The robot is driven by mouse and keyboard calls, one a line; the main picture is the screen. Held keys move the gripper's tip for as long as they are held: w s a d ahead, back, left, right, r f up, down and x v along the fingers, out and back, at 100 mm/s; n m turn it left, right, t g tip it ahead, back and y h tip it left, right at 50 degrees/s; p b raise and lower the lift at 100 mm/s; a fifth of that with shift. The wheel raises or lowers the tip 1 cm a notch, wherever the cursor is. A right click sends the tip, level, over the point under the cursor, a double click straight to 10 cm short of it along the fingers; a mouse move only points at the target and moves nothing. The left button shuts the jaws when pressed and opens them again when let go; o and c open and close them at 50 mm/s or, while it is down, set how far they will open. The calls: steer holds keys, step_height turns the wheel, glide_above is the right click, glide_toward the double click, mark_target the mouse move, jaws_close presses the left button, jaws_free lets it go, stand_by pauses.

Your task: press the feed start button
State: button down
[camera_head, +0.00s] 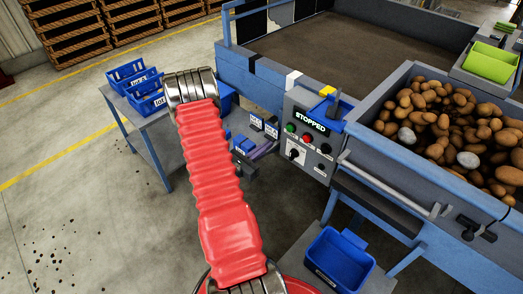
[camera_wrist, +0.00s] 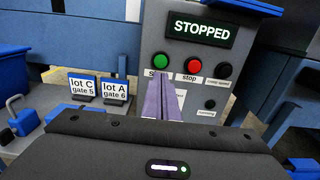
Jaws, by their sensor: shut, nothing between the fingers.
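The grey control panel (camera_head: 318,166) has a lit display (camera_head: 311,121) reading STOPPED, which also shows in the wrist view (camera_wrist: 201,29). The green button (camera_wrist: 164,62) is at the left of the row; its label starts with "S" and is partly hidden. The red button (camera_wrist: 190,64), labelled stop, is beside it, and a black button (camera_wrist: 223,70) is further right. My gripper (camera_wrist: 162,84) is shut and empty, its purple fingers pointing at the panel just below the green button in the picture. In the head view my gripper (camera_head: 274,146) is left of the panel, apparently apart from it.
A dark rotary knob (camera_head: 293,154) sits below the buttons. Lot C and lot A signs (camera_wrist: 82,86) (camera_wrist: 116,91) stand left of the panel. A potato-filled hopper (camera_head: 355,150) is at right. A blue bin (camera_head: 340,262) lies below.

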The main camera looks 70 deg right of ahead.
mark_target(288, 129)
steer(key=x, duration=1)
steer(key=shift+s, duration=0.1)
steer(key=shift+s+d, duration=0.25)
steer(key=shift+d, duration=0.25)
steer(key=shift+s+d+r, duration=0.1)
steer(key=shift+d+r, duration=0.05)
steer(key=shift+d, duration=0.35)
steer(key=v, duration=1.5)
steer(key=shift+f, duration=0.35)
